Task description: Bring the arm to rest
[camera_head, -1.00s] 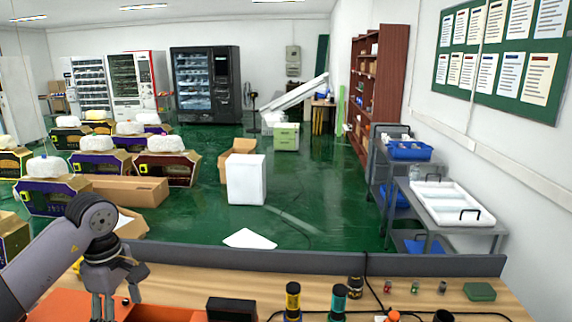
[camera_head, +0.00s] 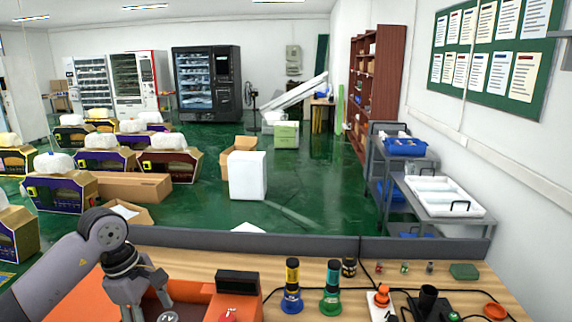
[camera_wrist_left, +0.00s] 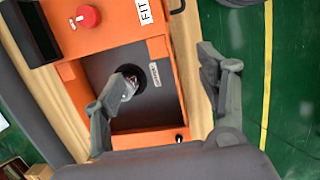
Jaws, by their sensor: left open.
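My left gripper (camera_head: 147,304) is open and empty, pointing down at the lower left of the head view. It is over the orange machine (camera_head: 192,291) on the desk. In the left wrist view the open fingers (camera_wrist_left: 162,70) are spread above the machine's dark recessed panel (camera_wrist_left: 155,105). The right finger is over the machine's outer side. I cannot tell how high the fingers are above the panel. My right gripper is out of view.
A red button (camera_wrist_left: 86,16) and a black display (camera_head: 237,282) are on the machine.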

